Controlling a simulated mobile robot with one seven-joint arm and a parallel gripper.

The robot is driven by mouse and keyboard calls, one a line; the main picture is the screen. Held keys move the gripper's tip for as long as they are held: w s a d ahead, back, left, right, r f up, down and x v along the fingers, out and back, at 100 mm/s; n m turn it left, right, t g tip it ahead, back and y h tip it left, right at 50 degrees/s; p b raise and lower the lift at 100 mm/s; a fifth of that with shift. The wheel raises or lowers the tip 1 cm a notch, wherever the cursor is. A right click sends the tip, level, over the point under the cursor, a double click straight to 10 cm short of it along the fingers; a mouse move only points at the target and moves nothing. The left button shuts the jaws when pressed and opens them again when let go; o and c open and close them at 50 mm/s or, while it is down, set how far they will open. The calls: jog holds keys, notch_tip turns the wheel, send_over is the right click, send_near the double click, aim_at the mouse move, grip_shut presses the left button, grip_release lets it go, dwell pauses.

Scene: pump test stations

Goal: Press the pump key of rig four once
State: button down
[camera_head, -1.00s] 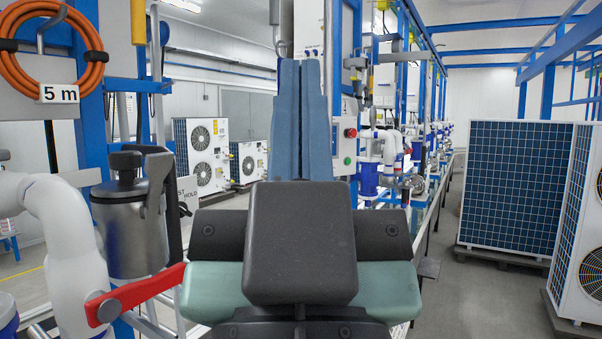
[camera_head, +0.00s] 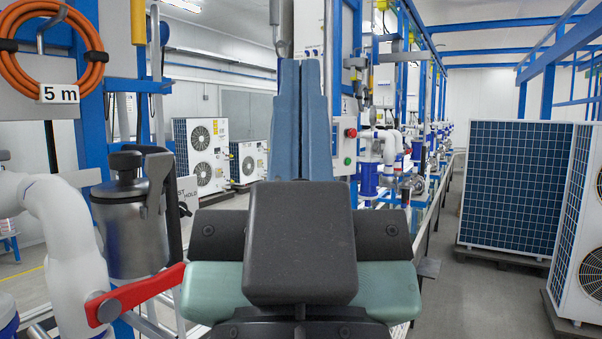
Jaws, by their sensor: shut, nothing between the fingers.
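My gripper (camera_head: 300,64) fills the middle of the view, seen from behind. Its two blue fingers are shut together, with nothing between them, and point up and away. Just right of the fingers is a control box on a blue post, with a red button (camera_head: 351,132) and a green button (camera_head: 347,161). The fingers hide part of what lies behind them. I see no readable rig number, so I cannot tell which rig this is or whether either button is its pump key. I cannot tell whether the fingertips touch anything.
At left are an orange hose coil (camera_head: 54,50) marked "5 m", a metal canister (camera_head: 131,230), white pipe (camera_head: 62,240) and a red lever (camera_head: 130,295). More rigs recede along the right. White outdoor units (camera_head: 515,185) stand at the right; the grey aisle floor (camera_head: 475,290) is clear.

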dwell(0.5)
notch_tip(320, 180, up, 2)
jog(key=shift+r+p, duration=0.1)
jog(key=shift+p, duration=0.95)
